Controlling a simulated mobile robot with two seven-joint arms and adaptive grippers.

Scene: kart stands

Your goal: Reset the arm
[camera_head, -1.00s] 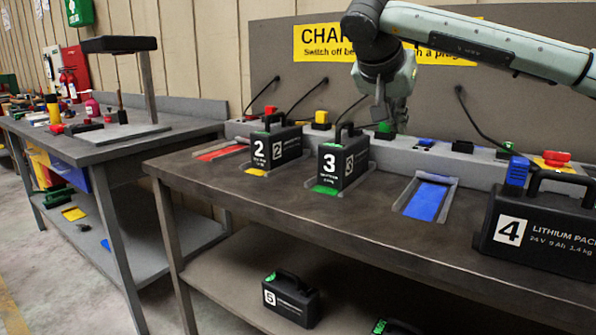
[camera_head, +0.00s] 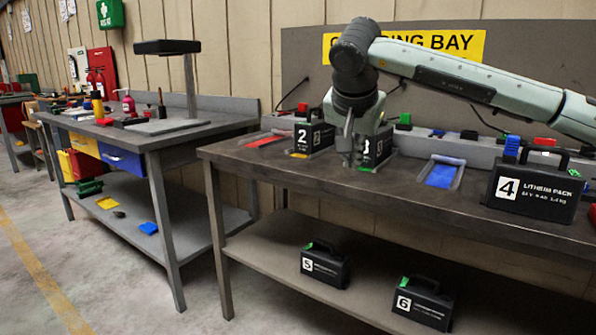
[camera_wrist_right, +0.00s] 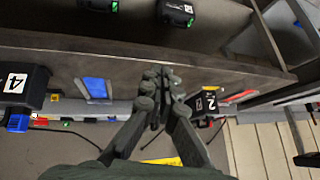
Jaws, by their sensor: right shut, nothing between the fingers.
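My right arm comes in from the right in the head view. Its gripper (camera_head: 350,158) points down, shut and empty, in front of battery pack 3 (camera_head: 383,146) and partly hiding it. I cannot tell whether it touches the pack. In the right wrist view the closed fingers (camera_wrist_right: 158,76) are at the centre, between the blue slot (camera_wrist_right: 97,88) and pack 2 (camera_wrist_right: 203,104). My left gripper is not in view.
Pack 2 (camera_head: 312,137) stands left of pack 3, and pack 4 (camera_head: 534,190) stands at the right of the bench (camera_head: 400,199). The blue slot (camera_head: 441,176) and red slot (camera_head: 262,141) are empty. Packs 5 (camera_head: 325,266) and 6 (camera_head: 422,303) are on the lower shelf.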

